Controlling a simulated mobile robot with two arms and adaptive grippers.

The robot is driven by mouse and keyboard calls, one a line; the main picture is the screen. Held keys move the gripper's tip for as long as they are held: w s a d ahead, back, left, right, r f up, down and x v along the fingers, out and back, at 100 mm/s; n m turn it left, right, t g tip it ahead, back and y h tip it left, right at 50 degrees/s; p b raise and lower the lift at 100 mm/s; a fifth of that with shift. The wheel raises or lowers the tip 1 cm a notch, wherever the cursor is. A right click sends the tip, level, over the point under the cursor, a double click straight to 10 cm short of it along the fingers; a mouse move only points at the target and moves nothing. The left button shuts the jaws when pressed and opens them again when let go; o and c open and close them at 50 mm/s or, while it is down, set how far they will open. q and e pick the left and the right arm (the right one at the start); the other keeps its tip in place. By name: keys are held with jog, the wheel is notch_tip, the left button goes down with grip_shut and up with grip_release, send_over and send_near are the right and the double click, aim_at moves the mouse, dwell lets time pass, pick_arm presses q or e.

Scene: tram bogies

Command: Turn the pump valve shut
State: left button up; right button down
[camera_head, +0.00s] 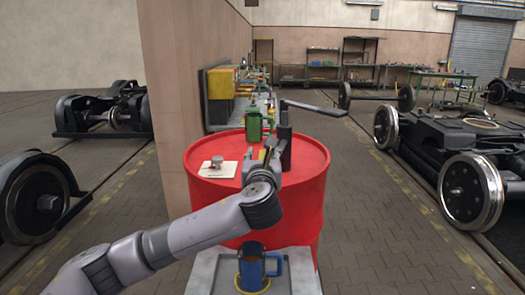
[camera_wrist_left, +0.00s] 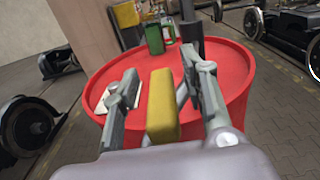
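The pump is a dark upright post (camera_head: 285,143) on a red drum (camera_head: 312,200), with a long grey handle (camera_head: 315,109) reaching right from its top. The post also shows at the top of the left wrist view (camera_wrist_left: 191,22). A yellow block-like part (camera_wrist_left: 163,105), perhaps the valve's handle, stands between the fingers of my left gripper (camera_wrist_left: 165,95). The fingers are apart, with gaps visible on both sides of it. In the head view my left gripper (camera_head: 268,156) is over the drum top, beside the post, and hides the yellow part. My right gripper is not in view.
On the drum are a green can (camera_head: 254,124) and a white sheet (camera_head: 217,170) with a small object on it. A blue mug (camera_head: 260,268) stands on a grey surface (camera_head: 205,268) in front. A wall corner (camera_head: 172,120) stands left. Wheelsets and bogies (camera_head: 470,190) lie right.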

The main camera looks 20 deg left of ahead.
pick_arm(q)
jog(key=shift+w, duration=0.4)
grip_shut()
dwell(0.4)
